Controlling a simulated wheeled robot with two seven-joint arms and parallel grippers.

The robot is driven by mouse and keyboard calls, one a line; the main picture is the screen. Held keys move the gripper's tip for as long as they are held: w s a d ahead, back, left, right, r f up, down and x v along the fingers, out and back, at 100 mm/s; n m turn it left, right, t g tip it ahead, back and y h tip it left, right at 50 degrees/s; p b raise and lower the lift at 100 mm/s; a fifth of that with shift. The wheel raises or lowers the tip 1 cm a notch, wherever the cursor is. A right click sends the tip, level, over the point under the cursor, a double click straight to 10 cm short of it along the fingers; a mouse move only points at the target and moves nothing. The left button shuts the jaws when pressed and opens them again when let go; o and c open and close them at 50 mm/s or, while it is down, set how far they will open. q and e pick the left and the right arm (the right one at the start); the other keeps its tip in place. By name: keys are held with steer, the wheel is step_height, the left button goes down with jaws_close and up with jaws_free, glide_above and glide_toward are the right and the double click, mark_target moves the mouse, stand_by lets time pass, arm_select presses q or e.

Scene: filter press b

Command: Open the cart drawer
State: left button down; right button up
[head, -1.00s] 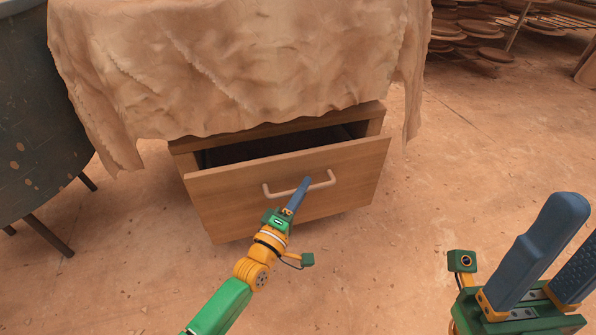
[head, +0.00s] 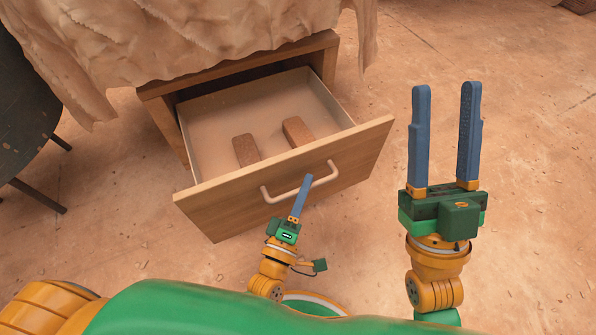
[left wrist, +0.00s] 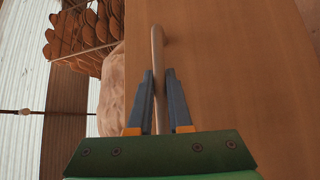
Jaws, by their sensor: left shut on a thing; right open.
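The cart drawer (head: 330,165) has a wooden front and stands pulled well out of the wooden cart (head: 158,105). Its pale inside shows. The drawer's handle (head: 268,197) is a pale bar across the front; it also shows in the left wrist view (left wrist: 156,50), running between the fingers. My left gripper (head: 306,180) is shut on the handle; its fingers (left wrist: 160,78) lie on both sides of the bar. My right gripper (head: 446,90) is open and empty, to the right of the drawer, with its fingers pointing up in the picture.
Two brown blocks, a left one (head: 246,150) and a right one (head: 298,132), lie in the drawer. A crumpled cloth (head: 190,35) covers the cart top. A dark round object on legs (head: 25,110) stands at the left. The floor at the right is mostly clear.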

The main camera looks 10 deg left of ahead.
arm_select(q)
steer(key=shift+s+d, duration=0.25)
steer(key=shift+s, duration=0.1)
arm_select(e)
steer(key=shift+w+f+g+h, duration=0.3)
steer(key=shift+w+f+h, duration=0.05)
steer(key=shift+w+h, duration=0.05)
arm_select(q)
steer(key=c, duration=0.8)
jaws_free()
steer(key=shift+c, duration=0.2)
steer(key=p+v, duration=0.1)
steer(key=v, duration=0.6)
arm_select(e)
steer(key=w+f+m+g+h, duration=0.1)
steer(key=w+f+g+h, duration=0.1)
steer(key=w+f+g, duration=0.1)
step_height(320, 180, down, 3)
steer(key=shift+w+r+g, duration=0.1)
steer(key=shift+w+g, duration=0.2)
steer(key=shift+w, duration=0.4)
steer(key=shift+a, duration=0.1)
